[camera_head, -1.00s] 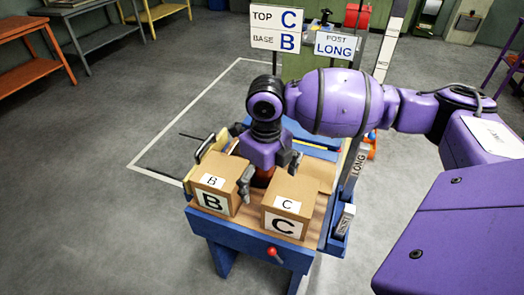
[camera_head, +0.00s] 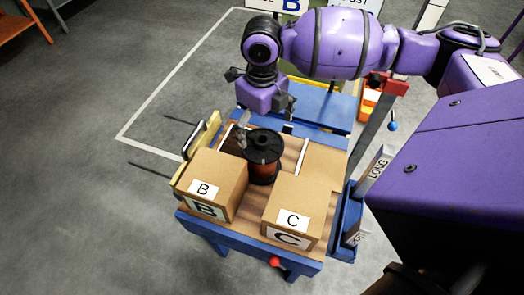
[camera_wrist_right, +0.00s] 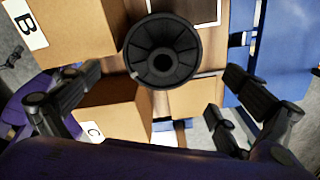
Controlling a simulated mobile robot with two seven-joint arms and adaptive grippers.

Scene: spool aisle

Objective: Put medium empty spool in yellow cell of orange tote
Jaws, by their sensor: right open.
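A spool (camera_head: 263,148) with black flanges and an orange-brown middle stands upright on the bench, behind and between two cartons. I cannot tell whether it is empty or what size it is. From above, its black top flange and hub (camera_wrist_right: 162,50) show in the right wrist view. My right gripper (camera_head: 264,118) is open, just above and behind the spool in the head view. Its spread fingers (camera_wrist_right: 162,78) are either side of the spool in the wrist view, apart from it. No orange tote with a yellow cell can be made out. My left gripper is not in view.
Carton B (camera_head: 214,184) and carton C (camera_head: 292,208) stand at the bench's near edge. Another carton (camera_head: 322,166) is behind C. A blue tray-like surface (camera_head: 318,107) lies at the back. A post marked LONG (camera_head: 374,172) stands at right. The floor at left is open.

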